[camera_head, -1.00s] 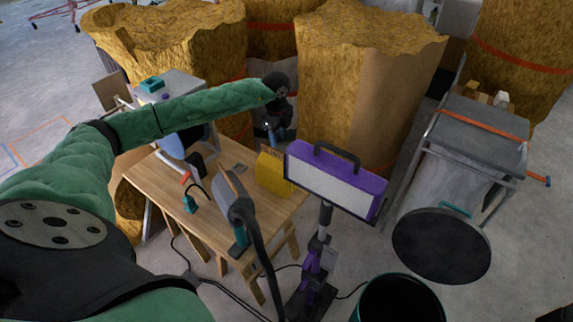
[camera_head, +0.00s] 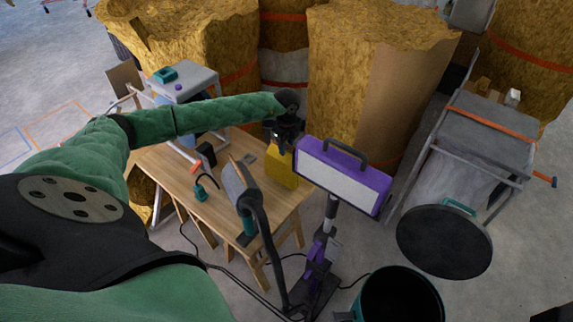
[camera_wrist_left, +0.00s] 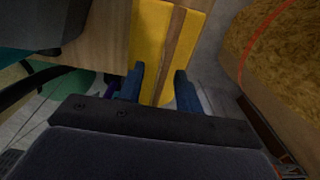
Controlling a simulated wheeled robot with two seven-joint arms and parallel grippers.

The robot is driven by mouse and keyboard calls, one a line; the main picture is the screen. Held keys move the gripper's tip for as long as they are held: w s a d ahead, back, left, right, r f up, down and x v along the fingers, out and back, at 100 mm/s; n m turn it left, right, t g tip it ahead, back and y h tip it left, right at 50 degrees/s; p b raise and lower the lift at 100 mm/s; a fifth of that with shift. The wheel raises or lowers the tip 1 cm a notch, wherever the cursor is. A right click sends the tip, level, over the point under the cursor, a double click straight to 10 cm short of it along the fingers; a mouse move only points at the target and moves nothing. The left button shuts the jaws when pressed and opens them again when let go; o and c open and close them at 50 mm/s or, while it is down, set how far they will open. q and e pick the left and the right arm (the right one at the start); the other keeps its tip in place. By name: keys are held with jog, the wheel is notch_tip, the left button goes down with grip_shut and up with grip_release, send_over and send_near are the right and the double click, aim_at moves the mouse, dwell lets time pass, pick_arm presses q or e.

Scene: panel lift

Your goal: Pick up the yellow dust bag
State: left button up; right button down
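The yellow dust bag (camera_head: 280,172) stands upright at the right end of the wooden table in the head view. In the left wrist view the bag (camera_wrist_left: 150,45) shows as a yellow block with a brown strip down it. My left gripper (camera_head: 281,147) is at the bag's top, pointing down. In the left wrist view its two blue fingers (camera_wrist_left: 160,82) are apart, with the bag's yellow surface showing between and beyond them. I cannot tell whether the fingers touch the bag. My right gripper is not in view.
The wooden table (camera_head: 225,205) also carries a tool with a cable. A purple-framed lamp panel (camera_head: 345,175) on a stand is close to the bag's right. Tall straw-coloured bales (camera_head: 335,75) stand behind the table. A dark bin (camera_head: 400,297) is at the front right.

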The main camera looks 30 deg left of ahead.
pick_arm(q)
jog(key=shift+c, duration=0.4)
jog(key=shift+s, duration=0.1)
grip_shut()
